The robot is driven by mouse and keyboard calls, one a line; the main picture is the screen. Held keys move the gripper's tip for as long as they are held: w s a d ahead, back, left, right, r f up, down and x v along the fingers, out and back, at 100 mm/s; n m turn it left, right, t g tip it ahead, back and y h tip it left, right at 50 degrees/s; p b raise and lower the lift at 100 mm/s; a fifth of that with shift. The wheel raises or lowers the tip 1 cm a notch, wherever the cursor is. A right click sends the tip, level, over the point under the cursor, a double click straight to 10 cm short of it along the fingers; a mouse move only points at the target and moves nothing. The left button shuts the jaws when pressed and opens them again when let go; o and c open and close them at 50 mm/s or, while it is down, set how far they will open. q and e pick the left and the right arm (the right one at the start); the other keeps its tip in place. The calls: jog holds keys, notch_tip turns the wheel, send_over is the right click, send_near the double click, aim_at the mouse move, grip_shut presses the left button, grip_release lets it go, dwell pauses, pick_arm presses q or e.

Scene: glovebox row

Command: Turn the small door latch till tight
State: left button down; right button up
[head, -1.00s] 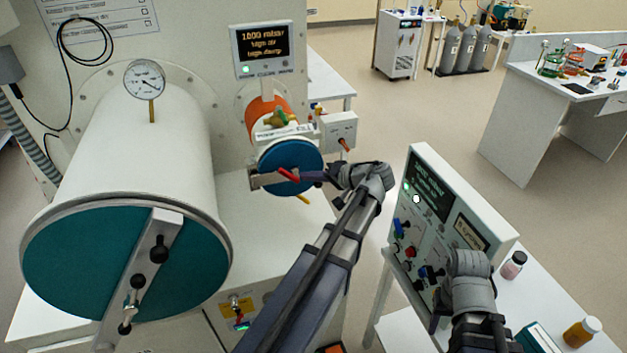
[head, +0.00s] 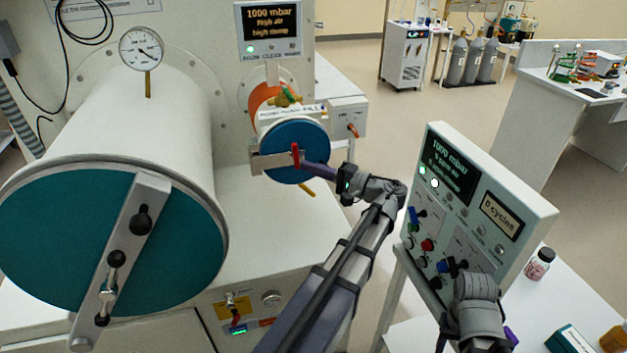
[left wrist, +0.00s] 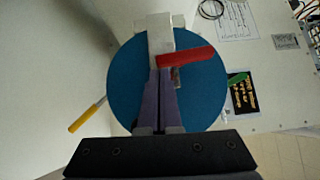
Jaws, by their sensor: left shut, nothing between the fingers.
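The small door (head: 312,140) is a blue disc on the end of the small antechamber, with a metal bar (head: 266,162) across it. Its red latch handle (head: 296,154) stands nearly upright in the head view. In the left wrist view the red handle (left wrist: 187,57) lies across the blue door (left wrist: 205,95), just beyond and beside the fingertips. My left gripper (head: 306,166) is shut and empty, its purple fingers (left wrist: 160,76) close together right at the handle. I cannot tell whether they touch it. My right arm's grey wrist (head: 476,305) shows low right; its fingers are hidden.
The large chamber (head: 145,115) with its teal door (head: 60,235) is on the left. The control panel (head: 535,220) stands on the right, with bottles (head: 539,264) behind it. A white box with a red lever (head: 352,129) is beside the small door.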

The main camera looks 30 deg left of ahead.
pick_arm(q)
jog(key=m+y+b, duration=0.1)
jog(key=m+b, duration=0.1)
jog(key=b, duration=0.1)
jog(key=s+a+f+m+t+y+b, duration=0.1)
jog(key=m+y+b, duration=0.1)
jog(key=b, duration=0.1)
jog(key=s+m+t+y+b, duration=0.1)
jog(key=m+y+b, duration=0.1)
jog(key=m+b, duration=0.1)
jog(key=shift+a+f+b, duration=0.3)
jog(key=shift+a+f, duration=0.05)
jog(key=shift+a, duration=0.05)
jog(key=shift+s+a, duration=0.1)
jog(key=shift+f, duration=0.1)
jog(key=b+v, duration=0.3)
jog(key=v, duration=0.4)
jog(key=shift+d+f+b, duration=0.15)
jog(key=shift+d+b, duration=0.15)
jog(key=shift+d, duration=0.05)
jog(key=shift+s, duration=0.1)
dwell(0.4)
